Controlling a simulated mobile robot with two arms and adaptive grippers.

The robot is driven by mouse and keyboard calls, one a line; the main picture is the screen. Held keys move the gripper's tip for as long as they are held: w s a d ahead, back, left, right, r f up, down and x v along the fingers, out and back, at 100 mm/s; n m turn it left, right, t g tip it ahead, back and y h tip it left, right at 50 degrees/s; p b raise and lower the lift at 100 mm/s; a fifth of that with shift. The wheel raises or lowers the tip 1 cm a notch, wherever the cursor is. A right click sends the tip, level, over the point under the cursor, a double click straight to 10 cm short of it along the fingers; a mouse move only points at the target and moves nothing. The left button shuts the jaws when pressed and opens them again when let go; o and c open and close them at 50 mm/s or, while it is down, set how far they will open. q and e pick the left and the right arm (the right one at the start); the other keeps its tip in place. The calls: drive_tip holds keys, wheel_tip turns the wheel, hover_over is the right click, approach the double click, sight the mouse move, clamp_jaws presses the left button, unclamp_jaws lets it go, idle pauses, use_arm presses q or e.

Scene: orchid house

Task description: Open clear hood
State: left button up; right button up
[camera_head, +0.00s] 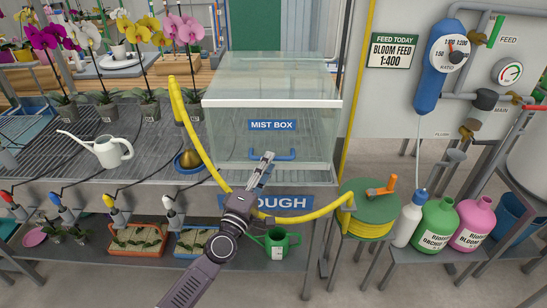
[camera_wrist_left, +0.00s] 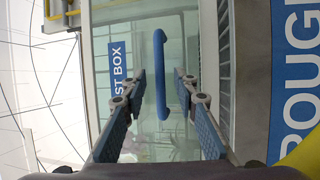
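The clear hood (camera_head: 315,120) is a see-through box labelled MIST BOX (camera_head: 272,125), standing shut on the slatted bench. Its blue bar handle (camera_head: 286,155) is low on the front face, and it also shows in the left wrist view (camera_wrist_left: 160,60). My left gripper (camera_head: 267,158) is at the front of the hood by the handle, covering its left part in the head view. In the wrist view the left gripper (camera_wrist_left: 159,78) is open, with a finger on either side of the handle line. I cannot tell whether it touches the handle. My right gripper is out of view.
A yellow hose (camera_head: 188,125) loops past the hood's left side and below my left gripper to a reel (camera_head: 367,225). A white watering can (camera_head: 110,150) and potted orchids stand on the bench left of the hood. Bottles (camera_head: 438,225) stand on a low shelf at right.

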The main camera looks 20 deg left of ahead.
use_arm(q)
drive_tip(key=shift+x, duration=1.6)
clamp_jaws()
